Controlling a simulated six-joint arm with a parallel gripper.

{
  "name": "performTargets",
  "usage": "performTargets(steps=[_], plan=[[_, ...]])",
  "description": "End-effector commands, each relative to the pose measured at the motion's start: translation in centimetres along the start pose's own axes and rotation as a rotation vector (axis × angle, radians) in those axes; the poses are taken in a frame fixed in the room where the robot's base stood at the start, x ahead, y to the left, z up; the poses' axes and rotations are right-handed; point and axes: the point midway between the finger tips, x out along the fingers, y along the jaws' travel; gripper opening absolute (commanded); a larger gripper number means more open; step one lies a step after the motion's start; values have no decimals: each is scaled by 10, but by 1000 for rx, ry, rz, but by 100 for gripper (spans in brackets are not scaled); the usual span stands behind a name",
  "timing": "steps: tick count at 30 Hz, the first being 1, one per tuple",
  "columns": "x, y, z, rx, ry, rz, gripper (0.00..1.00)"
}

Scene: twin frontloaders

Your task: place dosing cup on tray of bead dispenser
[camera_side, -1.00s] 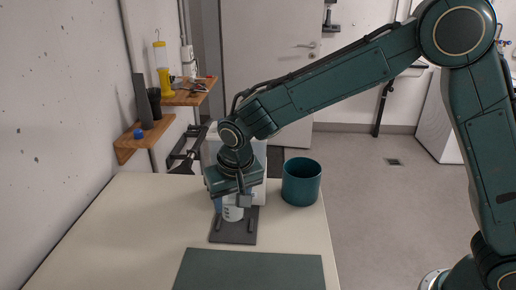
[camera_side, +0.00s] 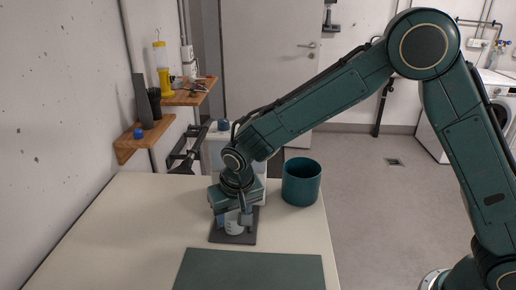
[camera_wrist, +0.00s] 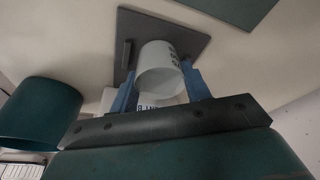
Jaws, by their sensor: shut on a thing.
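The dosing cup (camera_side: 235,228) is white with dark markings. It stands over the dark grey tray (camera_side: 217,237) of the bead dispenser, and the wrist view shows the cup (camera_wrist: 158,66) against the tray (camera_wrist: 195,42). My gripper (camera_side: 235,220) is shut on the cup, its blue fingers (camera_wrist: 160,82) on either side. I cannot tell whether the cup's base touches the tray. The white bead dispenser (camera_side: 213,152) with a blue cap stands behind my gripper, mostly hidden by it. A small raised bar shows on the tray beside the cup.
A teal bin (camera_side: 301,185) stands to the right of the dispenser, close to my wrist; it also shows in the wrist view (camera_wrist: 40,110). A dark green mat (camera_side: 250,270) lies at the table's front. The table (camera_side: 120,235) is clear on the left.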

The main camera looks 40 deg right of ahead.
Motion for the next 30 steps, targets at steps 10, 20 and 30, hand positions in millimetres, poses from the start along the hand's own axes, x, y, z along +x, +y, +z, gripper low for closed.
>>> performTargets(steps=[10,20,30], plan=[[0,0,0,0,0,0,69],[-11,0,-1,0,2,-2,69],[-57,-1,-2,0,4,-3,69]])
